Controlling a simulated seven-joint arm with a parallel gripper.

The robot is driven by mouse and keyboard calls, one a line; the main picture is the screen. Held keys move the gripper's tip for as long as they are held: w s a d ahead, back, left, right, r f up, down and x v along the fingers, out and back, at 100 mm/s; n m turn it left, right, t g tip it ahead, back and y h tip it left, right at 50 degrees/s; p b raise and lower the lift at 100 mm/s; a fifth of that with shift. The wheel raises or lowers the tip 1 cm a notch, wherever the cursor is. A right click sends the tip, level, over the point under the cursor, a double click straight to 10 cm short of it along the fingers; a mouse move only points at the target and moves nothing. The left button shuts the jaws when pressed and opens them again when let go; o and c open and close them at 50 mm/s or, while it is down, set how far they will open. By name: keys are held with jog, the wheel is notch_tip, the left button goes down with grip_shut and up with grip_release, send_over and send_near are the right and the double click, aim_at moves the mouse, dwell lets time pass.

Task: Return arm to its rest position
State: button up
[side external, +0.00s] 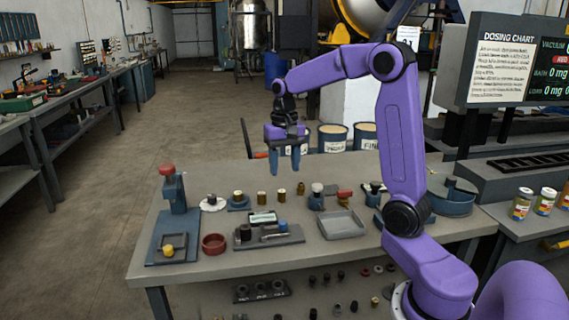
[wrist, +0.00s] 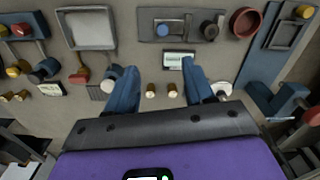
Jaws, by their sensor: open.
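My gripper (side external: 286,160) hangs above the back half of the workbench (side external: 215,262), pointing down, with its blue fingers apart and nothing between them. In the wrist view my gripper (wrist: 158,90) shows both blue fingers spread. Two small brass cylinders (wrist: 161,91) show on the bench below, between the fingers in the picture. My purple arm is bent at the elbow and reaches left over the bench from its base at the lower right.
A blue press with a red knob (side external: 170,200) stands at the bench's left. A red bowl (side external: 214,244), a grey tray (side external: 340,225) and several small jars and fittings are on the bench. The monitor (side external: 515,60) stands at right. The air around my gripper is clear.

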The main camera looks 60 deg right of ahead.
jog(key=s+a+f+n, duration=0.3)
jog(key=s+a+n, duration=1.1)
jog(key=s+a, duration=0.4)
jog(key=s+f+n, duration=0.2)
jog(key=s+n, duration=0.3)
jog(key=s, duration=0.4)
jog(key=shift+a+f, duration=0.15)
jog(key=shift+a, duration=0.15)
